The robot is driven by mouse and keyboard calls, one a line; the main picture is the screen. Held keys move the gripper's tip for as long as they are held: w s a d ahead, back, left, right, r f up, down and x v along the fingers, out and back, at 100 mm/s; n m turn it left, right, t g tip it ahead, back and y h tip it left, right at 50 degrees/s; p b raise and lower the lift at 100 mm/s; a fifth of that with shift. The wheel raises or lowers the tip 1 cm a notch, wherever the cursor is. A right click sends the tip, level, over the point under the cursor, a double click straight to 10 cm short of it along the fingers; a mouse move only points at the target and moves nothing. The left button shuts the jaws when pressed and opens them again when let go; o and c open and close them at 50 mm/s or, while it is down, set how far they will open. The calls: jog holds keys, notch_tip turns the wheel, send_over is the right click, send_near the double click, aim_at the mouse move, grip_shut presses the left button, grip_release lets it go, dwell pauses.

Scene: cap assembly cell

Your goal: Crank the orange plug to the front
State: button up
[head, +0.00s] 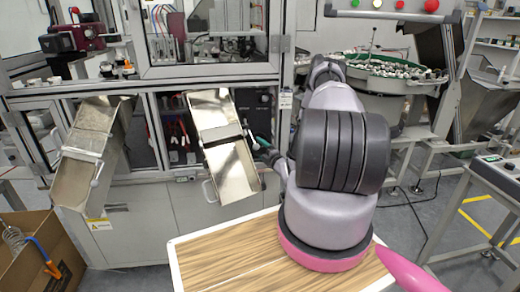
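No orange plug can be made out for certain. A small orange piece (127,65) stands on the ledge at the upper left of the machine, too small to tell what it is. My arm rises at the right of centre, and its large dark joint hides part of the machine front behind it. The end of my arm, with my gripper (262,146), shows small and dark beside the right metal chute (238,172), near that chute's handle. Its fingers are too small and partly hidden, so I cannot tell whether they are open or hold anything.
Another metal chute (84,152) slopes out at the left. A wooden-topped table (225,262) is in front. A cardboard box (30,275) with an orange and blue tool sits at lower left. A green-rimmed bowl feeder (400,82) and a control panel (500,172) are at right.

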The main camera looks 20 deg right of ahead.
jog(key=m+t, duration=0.1)
jog(key=m, duration=0.2)
jog(key=m+t+h, duration=0.1)
jog(key=m, duration=0.1)
jog(key=shift+f+m, duration=0.2)
jog(key=shift+m, duration=0.2)
jog(key=shift+f+m+t+h, duration=0.1)
jog(key=shift+m+t+h, duration=0.3)
jog(key=shift+m, duration=1)
jog(key=shift+m+t+h, duration=0.3)
jog(key=shift+m+h, duration=0.2)
jog(key=shift+m, duration=0.9)
jog(key=shift+a, duration=0.1)
jog(key=o, duration=1.2)
jog(key=shift+c, duration=0.2)
jog(key=shift+v, duration=3.75)
